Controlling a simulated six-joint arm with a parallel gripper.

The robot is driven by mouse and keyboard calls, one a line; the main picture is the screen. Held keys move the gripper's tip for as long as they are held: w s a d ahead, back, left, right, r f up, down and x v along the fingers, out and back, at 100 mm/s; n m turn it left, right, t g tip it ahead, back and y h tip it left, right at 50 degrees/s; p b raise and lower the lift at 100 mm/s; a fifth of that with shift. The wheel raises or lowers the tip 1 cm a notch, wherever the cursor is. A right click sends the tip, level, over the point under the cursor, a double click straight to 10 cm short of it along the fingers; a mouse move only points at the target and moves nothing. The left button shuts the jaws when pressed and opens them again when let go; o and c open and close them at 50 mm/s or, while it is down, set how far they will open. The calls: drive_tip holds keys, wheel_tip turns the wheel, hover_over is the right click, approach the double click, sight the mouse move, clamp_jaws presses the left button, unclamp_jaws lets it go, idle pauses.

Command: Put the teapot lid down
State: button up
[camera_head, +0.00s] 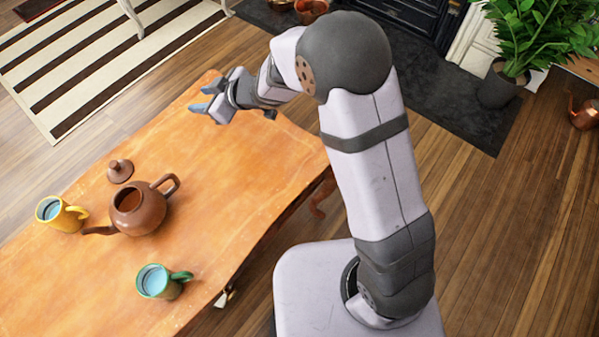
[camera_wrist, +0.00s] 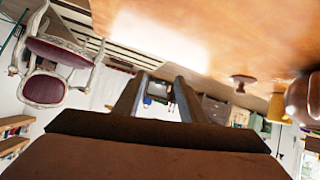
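The brown teapot lid (camera_head: 120,171) lies on the wooden table (camera_head: 240,175), knob up, just behind the teapot. The brown teapot (camera_head: 139,208) stands upright with its top uncovered. My gripper (camera_head: 198,98) is open and empty near the table's far edge, well to the right of the lid and apart from it. In the wrist view my two fingers (camera_wrist: 158,88) are spread with nothing between them. That view appears upside down, with the lid (camera_wrist: 243,80) and part of the teapot (camera_wrist: 303,98) at the right.
A yellow mug (camera_head: 60,214) stands left of the teapot, and a green mug (camera_head: 160,281) stands in front of it. Both hold something light blue. The table between the teapot and my gripper is clear. A potted plant (camera_head: 520,45) stands on the floor at the upper right.

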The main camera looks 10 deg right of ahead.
drive_tip(key=s+d+m+h, duration=0.3)
drive_tip(key=d+m+h, duration=0.45)
drive_tip(key=d, duration=1.65)
drive_tip(key=s+d+g, duration=0.1)
drive_tip(key=s+d, duration=0.1)
drive_tip(key=s, duration=0.1)
drive_tip(key=s+d+f+m+g+h, duration=0.1)
drive_tip(key=s+d, duration=0.1)
drive_tip(key=s, duration=0.2)
drive_tip(key=s+d+m+h, duration=0.1)
drive_tip(key=s+d, duration=0.2)
drive_tip(key=shift+s+f+m+g+h, duration=0.15)
drive_tip(key=shift+f+m+g+h, duration=0.1)
drive_tip(key=shift+f+g, duration=0.15)
drive_tip(key=s+d+m+g, duration=0.1)
drive_tip(key=s+g, duration=0.3)
drive_tip(key=s, duration=0.9)
drive_tip(key=shift+s+f+m+y, duration=0.15)
drive_tip(key=shift+f+m+y, duration=0.2)
drive_tip(key=shift+m, duration=0.45)
drive_tip(key=shift+r, duration=0.1)
